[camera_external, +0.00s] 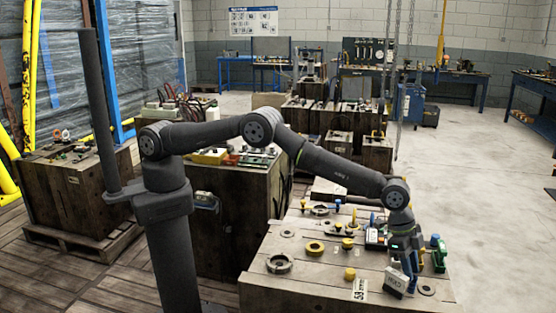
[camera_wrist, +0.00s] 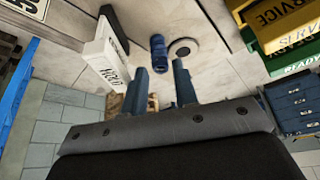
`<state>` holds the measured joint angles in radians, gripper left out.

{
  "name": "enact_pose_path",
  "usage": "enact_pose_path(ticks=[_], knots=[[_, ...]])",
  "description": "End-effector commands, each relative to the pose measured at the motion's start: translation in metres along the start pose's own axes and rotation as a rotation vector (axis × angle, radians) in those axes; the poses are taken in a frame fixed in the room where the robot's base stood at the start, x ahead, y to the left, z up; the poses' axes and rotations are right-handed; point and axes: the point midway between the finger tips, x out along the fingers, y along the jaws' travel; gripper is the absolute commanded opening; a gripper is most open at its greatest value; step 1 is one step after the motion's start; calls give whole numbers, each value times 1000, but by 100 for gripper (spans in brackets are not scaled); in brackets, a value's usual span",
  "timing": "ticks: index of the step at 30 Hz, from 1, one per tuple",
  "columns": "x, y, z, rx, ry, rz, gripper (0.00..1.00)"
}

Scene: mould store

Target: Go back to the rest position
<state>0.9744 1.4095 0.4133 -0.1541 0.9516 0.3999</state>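My gripper (camera_external: 408,266) points down over the right front part of the wooden mould block (camera_external: 305,283). In the wrist view its two fingers (camera_wrist: 159,78) stand apart with a gap between them, so it is open. A small blue ribbed cylinder (camera_wrist: 158,52) shows beyond the gap, and nothing is seen clamped. A white block with dark lettering (camera_external: 395,281) is close beside the fingers; it also shows left of them in the wrist view (camera_wrist: 104,58). In the outside view the fingers partly overlap what is behind them.
Yellow and green labelled bins (camera_wrist: 285,28) and a blue box (camera_wrist: 297,102) show at right in the wrist view. A ring (camera_external: 279,264), yellow knobs (camera_external: 350,273) and a number plate (camera_external: 360,291) are on the block top. Another loaded wooden block (camera_external: 240,205) stands behind.

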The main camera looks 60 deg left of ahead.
Motion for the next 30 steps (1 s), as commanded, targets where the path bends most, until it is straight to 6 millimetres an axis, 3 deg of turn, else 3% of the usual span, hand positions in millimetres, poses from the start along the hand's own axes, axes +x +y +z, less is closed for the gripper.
enact_pose_path(ticks=[6,12,30], knots=[[25,0,0,1,0,0,27],[36,0,0,1,0,0,27],[34,0,0,0,1,-1,27]])
